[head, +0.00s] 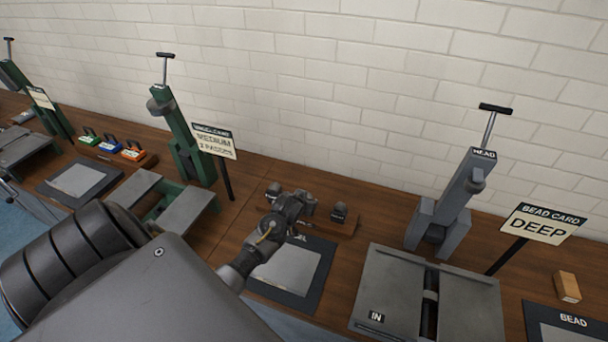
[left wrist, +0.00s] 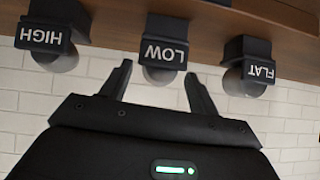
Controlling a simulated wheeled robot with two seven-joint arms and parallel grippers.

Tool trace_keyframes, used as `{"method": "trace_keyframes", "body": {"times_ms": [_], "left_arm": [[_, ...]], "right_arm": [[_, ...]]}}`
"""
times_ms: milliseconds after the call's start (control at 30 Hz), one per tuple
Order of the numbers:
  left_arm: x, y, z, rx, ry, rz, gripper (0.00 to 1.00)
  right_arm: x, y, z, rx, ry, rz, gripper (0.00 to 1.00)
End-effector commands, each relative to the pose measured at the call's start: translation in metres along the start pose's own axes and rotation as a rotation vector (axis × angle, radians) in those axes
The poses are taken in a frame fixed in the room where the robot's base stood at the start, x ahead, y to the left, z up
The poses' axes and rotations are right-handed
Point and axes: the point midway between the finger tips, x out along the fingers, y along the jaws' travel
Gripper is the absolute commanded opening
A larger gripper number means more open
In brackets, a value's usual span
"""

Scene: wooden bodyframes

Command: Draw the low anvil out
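In the left wrist view, which shows the place upside down, the low anvil (left wrist: 165,51) is a dark block lettered LOW with a rounded grey end. It sits in a wooden rack (left wrist: 215,14) between the anvils lettered HIGH (left wrist: 45,35) and FLAT (left wrist: 252,62). My left gripper (left wrist: 158,72) is open, its fingertips on either side of the low anvil's rounded end; I cannot tell whether they touch it. In the head view my left gripper (head: 303,205) is at the rack's middle and hides the low anvil. My right gripper is not in view.
A dark mat with a grey sheet (head: 288,270) lies in front of the rack. A grey bead machine (head: 450,200) and its plates (head: 395,290) stand to the right, by the DEEP card (head: 540,224). A green machine (head: 190,150) stands to the left, and a white brick wall behind.

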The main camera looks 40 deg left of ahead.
Motion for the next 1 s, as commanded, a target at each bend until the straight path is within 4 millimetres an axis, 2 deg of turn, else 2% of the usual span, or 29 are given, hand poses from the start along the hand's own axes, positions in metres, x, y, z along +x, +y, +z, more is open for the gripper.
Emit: {"method": "trace_keyframes", "body": {"times_ms": [300,467,800,1000], "left_arm": [[0.0,0.0,0.005,0.002,-0.009,0.0,0.68],[-0.009,0.0,0.004,0.001,-0.006,0.0,0.68],[-0.069,0.0,0.003,0.0,-0.002,0.0,0.68],[-0.097,0.0,0.002,0.001,-0.002,0.0,0.68]], "right_arm": [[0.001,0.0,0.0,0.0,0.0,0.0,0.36],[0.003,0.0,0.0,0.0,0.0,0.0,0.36],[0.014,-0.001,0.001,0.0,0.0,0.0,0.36],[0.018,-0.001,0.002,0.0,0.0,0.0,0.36]]}}
